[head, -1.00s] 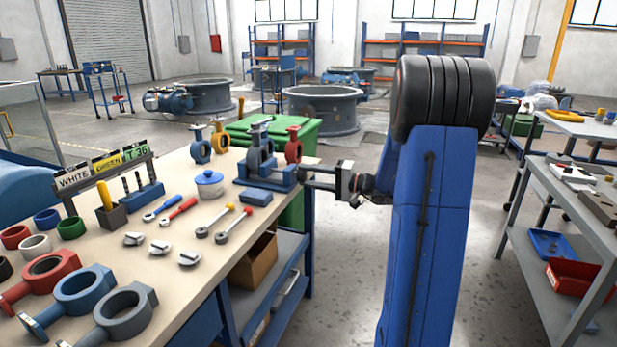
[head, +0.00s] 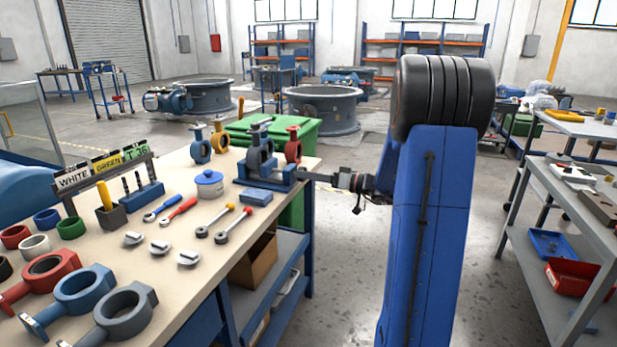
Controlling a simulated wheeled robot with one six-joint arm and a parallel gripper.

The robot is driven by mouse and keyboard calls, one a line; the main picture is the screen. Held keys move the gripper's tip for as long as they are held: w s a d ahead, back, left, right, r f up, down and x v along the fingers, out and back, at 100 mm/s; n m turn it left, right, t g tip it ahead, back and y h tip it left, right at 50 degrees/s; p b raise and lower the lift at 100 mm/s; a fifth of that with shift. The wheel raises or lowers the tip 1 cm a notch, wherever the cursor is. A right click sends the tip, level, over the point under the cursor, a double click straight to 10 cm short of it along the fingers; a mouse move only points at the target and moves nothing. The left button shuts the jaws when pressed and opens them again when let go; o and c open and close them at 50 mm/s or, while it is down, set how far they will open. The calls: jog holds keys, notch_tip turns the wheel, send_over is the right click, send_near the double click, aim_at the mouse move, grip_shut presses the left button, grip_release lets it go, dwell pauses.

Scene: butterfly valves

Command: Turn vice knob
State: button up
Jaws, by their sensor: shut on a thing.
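The blue vice (head: 266,178) stands at the right edge of the workbench and holds a blue-grey valve body (head: 261,155) upright between its jaws. My gripper (head: 306,176) reaches in from the right, level with the vice's right end. It is shut on the vice knob there. The knob itself is hidden behind the fingers. The gripper is seen edge-on, so its two fingers overlap in the picture.
The floor right of the bench is open up to a grey trolley (head: 570,200).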

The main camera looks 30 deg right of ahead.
jog(key=n, duration=0.4)
jog(key=shift+f+n, duration=0.1)
jog(key=shift+n, duration=0.2)
dwell(0.3)
jog(key=o, duration=1.1)
jog(key=shift+c, duration=0.2)
jog(key=shift+d, duration=0.1)
jog(key=v, duration=1.7)
jog(key=shift+s+d, duration=0.1)
jog(key=shift+s, duration=0.05)
